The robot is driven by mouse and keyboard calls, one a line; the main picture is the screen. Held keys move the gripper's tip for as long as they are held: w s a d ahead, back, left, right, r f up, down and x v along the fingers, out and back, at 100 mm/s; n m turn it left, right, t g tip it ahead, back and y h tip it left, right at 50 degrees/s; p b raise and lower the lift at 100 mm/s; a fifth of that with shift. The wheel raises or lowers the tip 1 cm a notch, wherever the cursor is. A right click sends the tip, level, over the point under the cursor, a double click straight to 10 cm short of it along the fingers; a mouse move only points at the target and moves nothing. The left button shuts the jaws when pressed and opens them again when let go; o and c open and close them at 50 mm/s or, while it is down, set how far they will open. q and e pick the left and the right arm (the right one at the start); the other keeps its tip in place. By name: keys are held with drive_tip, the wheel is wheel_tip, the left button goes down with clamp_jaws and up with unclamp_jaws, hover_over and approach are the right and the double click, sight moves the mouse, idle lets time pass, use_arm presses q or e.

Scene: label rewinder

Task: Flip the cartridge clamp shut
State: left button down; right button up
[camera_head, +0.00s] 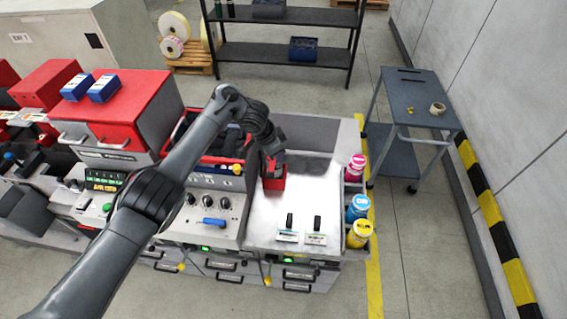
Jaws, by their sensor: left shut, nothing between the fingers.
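My left arm reaches in from the lower left, over the machine. Its gripper (272,172) points down at the left edge of the bare metal top (325,185). It is shut and empty. A red block (273,184) shows right at the fingertips; I cannot tell whether they touch it. I cannot make out for certain which part is the cartridge clamp, or whether it is open. Two small black levers (290,221) stand upright on light plates nearer the front of the metal top. My right gripper is not in view.
Magenta (356,166), cyan (357,208) and yellow (361,234) bottles sit in a rack on the machine's right side. A panel with dark knobs (206,200) and a blue handle (214,221) lies left of the metal top. A grey cart (422,92) stands apart at right.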

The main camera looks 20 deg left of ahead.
use_arm(q)
drive_tip(key=shift+v, duration=1.6)
drive_tip(key=shift+w, duration=0.15)
